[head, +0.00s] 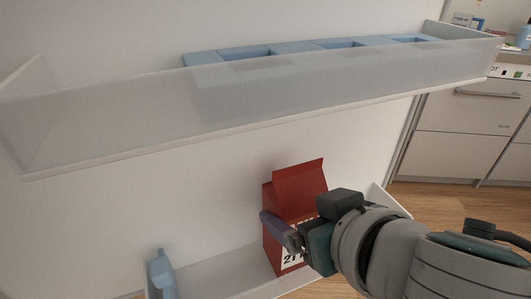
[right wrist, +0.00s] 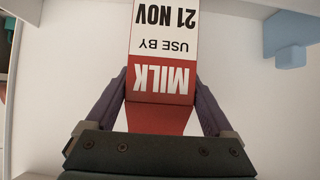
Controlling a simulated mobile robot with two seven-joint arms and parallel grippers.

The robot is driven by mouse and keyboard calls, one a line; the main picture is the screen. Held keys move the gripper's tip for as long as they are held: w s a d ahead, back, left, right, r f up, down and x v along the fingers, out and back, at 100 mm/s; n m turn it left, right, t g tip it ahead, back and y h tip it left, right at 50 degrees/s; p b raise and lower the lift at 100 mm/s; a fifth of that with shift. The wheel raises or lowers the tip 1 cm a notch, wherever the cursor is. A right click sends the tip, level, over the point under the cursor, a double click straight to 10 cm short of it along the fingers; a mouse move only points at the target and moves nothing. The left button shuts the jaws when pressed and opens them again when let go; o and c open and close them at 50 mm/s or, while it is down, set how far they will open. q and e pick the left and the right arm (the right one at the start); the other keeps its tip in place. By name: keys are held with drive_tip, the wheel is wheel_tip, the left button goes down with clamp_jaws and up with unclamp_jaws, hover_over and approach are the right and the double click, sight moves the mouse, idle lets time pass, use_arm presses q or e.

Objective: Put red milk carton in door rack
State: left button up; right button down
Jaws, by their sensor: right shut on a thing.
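The red milk carton (head: 299,185) stands about upright at the lower door rack (head: 236,275), with its gable top below the upper rack. My right gripper (head: 281,232) is shut on the carton from the right side. The right wrist view shows the carton (right wrist: 165,75) between the two fingers of my right gripper (right wrist: 160,95), with its white label reading MILK, USE BY 21 NOV. Whether the carton's base touches the rack floor is hidden. My left gripper is not in view.
The upper door rack (head: 130,135) has a translucent front and holds a pale blue divided piece (head: 245,53). A small blue object (head: 161,275) stands at the left of the lower rack. White cabinets (head: 470,125) and wooden floor lie to the right.

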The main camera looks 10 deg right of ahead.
drive_tip(key=shift+w+a+f, duration=0.1)
drive_tip(key=shift+w+f, duration=0.15)
drive_tip(key=shift+f, duration=0.15)
unclamp_jaws()
drive_tip(key=shift+f, duration=0.1)
drive_tip(key=p+v, duration=0.3)
drive_tip(key=v, duration=0.8)
drive_tip(key=s+d+f+g+h, duration=0.2)
drive_tip(key=s+d+g, duration=0.4)
drive_tip(key=s, duration=0.5)
drive_tip(key=shift+s+d+g, duration=0.2)
drive_tip(key=shift+d+g, duration=0.05)
drive_tip(key=shift+g, duration=0.45)
